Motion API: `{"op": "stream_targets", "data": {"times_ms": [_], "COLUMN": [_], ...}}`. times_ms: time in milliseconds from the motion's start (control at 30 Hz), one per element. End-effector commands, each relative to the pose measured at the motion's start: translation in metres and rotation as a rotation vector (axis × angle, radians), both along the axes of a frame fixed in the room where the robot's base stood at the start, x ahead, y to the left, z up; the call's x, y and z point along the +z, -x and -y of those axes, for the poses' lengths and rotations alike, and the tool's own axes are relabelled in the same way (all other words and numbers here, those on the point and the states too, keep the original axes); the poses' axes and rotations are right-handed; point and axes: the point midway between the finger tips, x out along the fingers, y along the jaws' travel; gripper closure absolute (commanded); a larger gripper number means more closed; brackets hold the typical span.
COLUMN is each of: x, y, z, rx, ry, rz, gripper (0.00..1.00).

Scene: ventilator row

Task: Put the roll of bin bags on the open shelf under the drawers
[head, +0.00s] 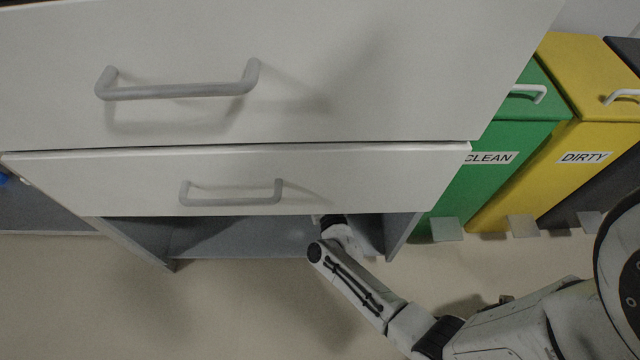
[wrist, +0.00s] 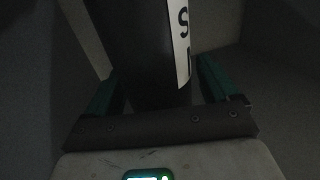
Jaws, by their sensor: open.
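The roll of bin bags (wrist: 135,45) is a dark cylinder with a white, black-lettered label in the wrist view. It lies between the two green fingers of my gripper (wrist: 160,88), which is open; contact with the fingers cannot be told. In the head view my arm reaches into the open shelf (head: 240,238) under the drawers, near its right side. The drawer front hides my gripper and the roll there. The dim grey surfaces around the roll in the wrist view look like the inside of the shelf.
Two white drawers, an upper (head: 300,80) and a lower (head: 340,185), overhang the shelf, with grey bar handles. The shelf's right side panel (head: 402,232) stands close to my arm. Green CLEAN (head: 510,130) and yellow DIRTY (head: 570,130) bins stand right. The floor in front is clear.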

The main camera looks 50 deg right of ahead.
Motion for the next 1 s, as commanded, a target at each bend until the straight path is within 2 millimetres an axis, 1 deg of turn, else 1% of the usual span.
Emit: {"op": "stream_targets", "data": {"times_ms": [167, 400, 533, 733, 1000], "x": [0.001, 0.001, 0.001, 0.000, 0.000], "y": [0.024, 0.064, 0.081, 0.094, 0.096], "z": [-0.019, -0.049, -0.061, -0.071, -0.072], "rx": [0.001, 0.001, 0.001, 0.000, 0.000], "ry": [-0.003, -0.002, -0.002, -0.001, -0.001], "rz": [-0.005, -0.003, -0.003, -0.002, -0.001], "gripper": [0.13, 0.13, 0.13, 0.13, 0.13]}}
